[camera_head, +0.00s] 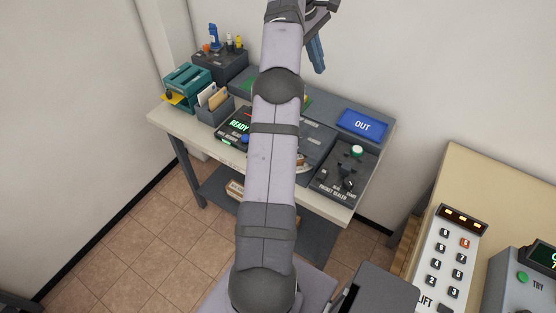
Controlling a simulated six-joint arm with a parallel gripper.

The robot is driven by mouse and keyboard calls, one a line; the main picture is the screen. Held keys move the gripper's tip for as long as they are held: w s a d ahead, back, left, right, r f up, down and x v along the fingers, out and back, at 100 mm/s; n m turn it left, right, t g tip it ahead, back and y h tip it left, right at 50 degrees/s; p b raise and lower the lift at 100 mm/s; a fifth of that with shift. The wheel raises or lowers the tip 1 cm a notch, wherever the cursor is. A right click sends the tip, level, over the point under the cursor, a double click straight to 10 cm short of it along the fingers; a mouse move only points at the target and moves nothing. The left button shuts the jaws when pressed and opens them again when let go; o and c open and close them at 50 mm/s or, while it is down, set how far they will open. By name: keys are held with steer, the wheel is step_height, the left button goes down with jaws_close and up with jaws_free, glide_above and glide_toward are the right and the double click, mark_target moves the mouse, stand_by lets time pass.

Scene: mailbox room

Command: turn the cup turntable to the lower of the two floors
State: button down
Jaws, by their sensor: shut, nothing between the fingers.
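My gripper (316,54) is at the top of the view, high over the back of the desk near the wall. Its blue-grey fingers are together, with nothing seen between them. My arm runs down the middle of the picture and covers the centre of the desk. I cannot clearly make out the cup turntable. A small part of a rounded, light-edged thing (304,162) shows just right of my arm on the desk. I cannot tell if it belongs to the turntable. No cup or floor marks are readable.
The desk (170,117) holds a green READY display (239,125), a teal device (187,82), a blue OUT tray (362,124) and a packet sealer panel (343,175). A LIFT keypad (449,262) stands on a beige table (497,180) at right.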

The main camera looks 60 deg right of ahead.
steer(key=s+a+f+t+y+b, duration=0.1)
steer(key=s+a+b, duration=0.1)
steer(key=a, duration=0.4)
steer(key=s+a+f+t+b, duration=0.1)
steer(key=s+a+b, duration=0.2)
steer(key=a, duration=0.4)
steer(key=w+a+f+m+t+y, duration=0.1)
steer(key=a+f+m+t, duration=0.1)
steer(key=a+f, duration=0.55)
steer(key=w+a+f+m+t+y, duration=0.15)
steer(key=a+f, duration=0.25)
steer(key=f, duration=0.6)
steer(key=d+m+h, duration=0.1)
steer(key=d, duration=0.1)
steer(key=w+d+m+h, duration=0.1)
steer(key=d+m+h, duration=0.1)
steer(key=d+h, duration=0.1)
steer(key=shift+w+d+m+t, duration=0.25)
steer(key=shift+w+d+m, duration=0.1)
steer(key=shift+f, duration=0.1)
steer(key=x, duration=0.9)
steer(key=shift+f, duration=0.35)
steer(key=shift+w+d+r+p, duration=0.1)
steer(key=shift+w+d+p, duration=0.8)
steer(key=shift+d+p, duration=0.15)
steer(key=shift+w+d+p, duration=0.45)
steer(key=shift+w+d, duration=0.05)
steer(key=shift+w, duration=0.05)
